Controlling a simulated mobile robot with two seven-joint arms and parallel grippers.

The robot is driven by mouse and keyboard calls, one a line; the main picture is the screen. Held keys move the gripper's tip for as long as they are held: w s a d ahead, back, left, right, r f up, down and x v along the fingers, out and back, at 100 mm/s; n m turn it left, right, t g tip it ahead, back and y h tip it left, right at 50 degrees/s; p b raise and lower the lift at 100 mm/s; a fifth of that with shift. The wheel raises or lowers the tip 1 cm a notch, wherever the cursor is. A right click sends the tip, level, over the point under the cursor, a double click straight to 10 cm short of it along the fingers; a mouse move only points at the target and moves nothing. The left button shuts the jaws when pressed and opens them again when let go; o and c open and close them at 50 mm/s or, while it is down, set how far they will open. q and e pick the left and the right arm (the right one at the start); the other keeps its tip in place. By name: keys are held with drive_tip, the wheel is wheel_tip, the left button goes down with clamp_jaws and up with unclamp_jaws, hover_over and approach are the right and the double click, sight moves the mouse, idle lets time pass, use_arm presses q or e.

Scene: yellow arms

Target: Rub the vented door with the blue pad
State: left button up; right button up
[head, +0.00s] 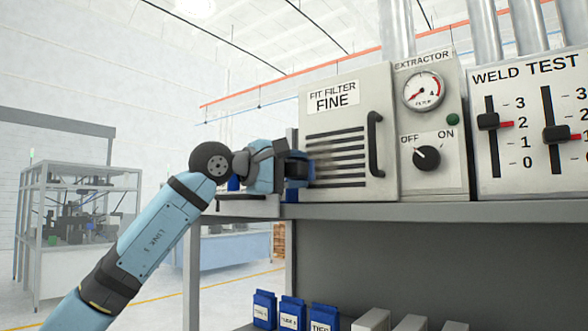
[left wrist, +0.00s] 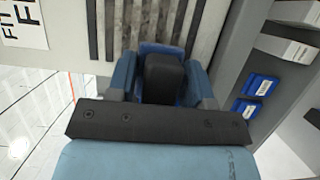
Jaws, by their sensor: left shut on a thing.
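The vented door (head: 350,118) is a pale panel labelled "FIT FILTER FINE", with dark slats and a black handle on its right. A grey smudge shows around the left ends of the slats. My left gripper (head: 299,169) is at the door's left side, by the slats. In the left wrist view my left gripper (left wrist: 162,78) is shut on the blue pad (left wrist: 160,47), gripping its dark block. The pad lies at or very near the slatted face (left wrist: 150,18); contact cannot be told. My right gripper is not in view.
Right of the door stand the extractor panel (head: 438,110) with gauge and knob, and the weld test panel (head: 530,150) with sliders. All sit on a grey shelf (head: 430,211). Blue boxes (head: 292,312) stand below. Open floor lies to the left.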

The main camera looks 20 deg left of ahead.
use_arm(q)
drive_tip(key=shift+w+d, duration=0.15)
drive_tip(key=shift+w, duration=0.3)
